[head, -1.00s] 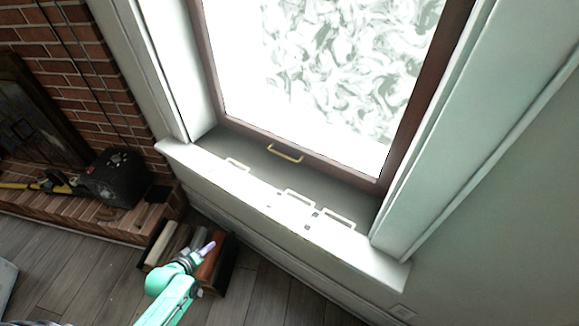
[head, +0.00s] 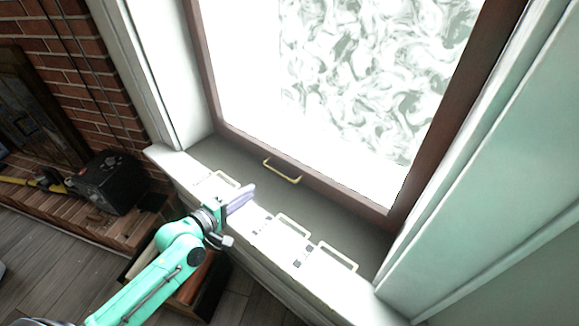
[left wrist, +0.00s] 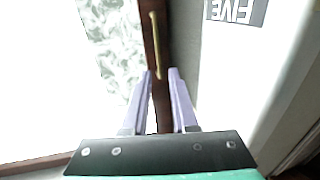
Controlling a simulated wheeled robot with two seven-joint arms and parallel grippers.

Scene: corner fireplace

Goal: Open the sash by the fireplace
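The sash (head: 305,173) is a brown-framed window with a bright, swirly-patterned pane, and it appears shut at the sill. A brass bar handle (head: 281,171) sits on its bottom rail. My left gripper (head: 250,190) is over the sill, left of and nearer than the handle, apart from it. In the left wrist view, the pale lilac fingers of my left gripper (left wrist: 160,74) are parted with nothing between them. The brass handle (left wrist: 155,45) shows just beyond the fingertips, on the brown rail. My right gripper is not in view.
The white sill (head: 180,167) carries pale handle-like pieces (head: 293,224) with small labels. The left wrist view shows a label (left wrist: 236,10) reading "FIVE" upside down. A box of books (head: 205,285) stands below. A black box (head: 106,182) sits on the brick hearth at left.

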